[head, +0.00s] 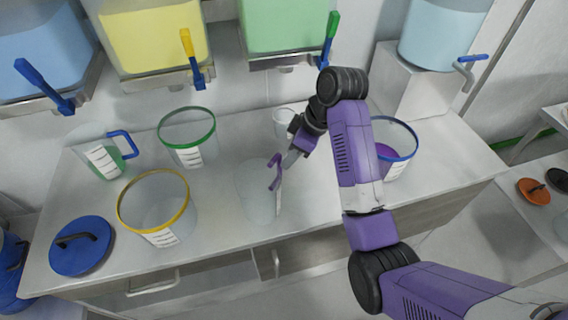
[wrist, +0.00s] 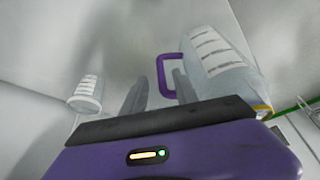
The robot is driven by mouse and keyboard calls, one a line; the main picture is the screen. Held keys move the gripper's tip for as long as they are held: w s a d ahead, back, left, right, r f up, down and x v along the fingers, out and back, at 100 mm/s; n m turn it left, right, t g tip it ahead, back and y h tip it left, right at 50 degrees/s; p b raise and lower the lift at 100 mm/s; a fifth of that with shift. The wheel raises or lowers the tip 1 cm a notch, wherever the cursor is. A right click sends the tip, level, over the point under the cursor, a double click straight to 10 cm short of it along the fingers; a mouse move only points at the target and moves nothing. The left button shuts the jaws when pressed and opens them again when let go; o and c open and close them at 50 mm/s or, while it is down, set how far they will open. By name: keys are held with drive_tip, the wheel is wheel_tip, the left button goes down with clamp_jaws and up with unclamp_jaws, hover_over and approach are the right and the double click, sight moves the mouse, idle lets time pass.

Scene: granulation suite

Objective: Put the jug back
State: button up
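A clear jug with a purple handle (head: 256,192) stands on the middle of the bench and looks empty. It also shows in the wrist view (wrist: 222,62), with its purple handle (wrist: 162,77) toward my fingers. My gripper (head: 284,162) is at the handle, with its fingers apart. In the wrist view my gripper (wrist: 158,92) has the handle's outer bar between the fingers, and the right finger overlaps the loop. I cannot tell whether they touch. A second clear jug with a blue handle (head: 122,142) and green contents stands at the left.
The bench (head: 225,228) also bears a green-rimmed bucket (head: 188,140), a yellow-rimmed bucket (head: 150,210), a blue-rimmed bucket (head: 405,165) behind my arm, a small white cup (head: 283,120) and a blue lid (head: 82,248). Coloured tanks with tap levers (head: 192,60) overhang the back.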

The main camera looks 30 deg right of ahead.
drive_tip(key=shift+p+v, duration=2.15)
drive_tip(key=shift+v, duration=0.65)
drive_tip(key=shift+w, duration=0.1)
drive_tip(key=w+d+r+m+t+h, duration=0.25)
drive_tip(key=w+r+m+t, duration=0.2)
drive_tip(key=w, duration=0.25)
drive_tip(key=s+a+m+t, duration=0.1)
drive_tip(key=s+a, duration=0.3)
drive_tip(key=s, duration=1)
drive_tip(key=s+a+f+m+t+b, duration=0.1)
drive_tip(key=s+a+t, duration=0.2)
drive_tip(key=s, duration=1.1)
drive_tip(key=s+a+f+m+t, duration=0.1)
drive_tip(key=s+a, duration=0.5)
drive_tip(key=s, duration=0.9)
drive_tip(key=shift+a+t, duration=0.3)
drive_tip(key=shift+t, duration=0.55)
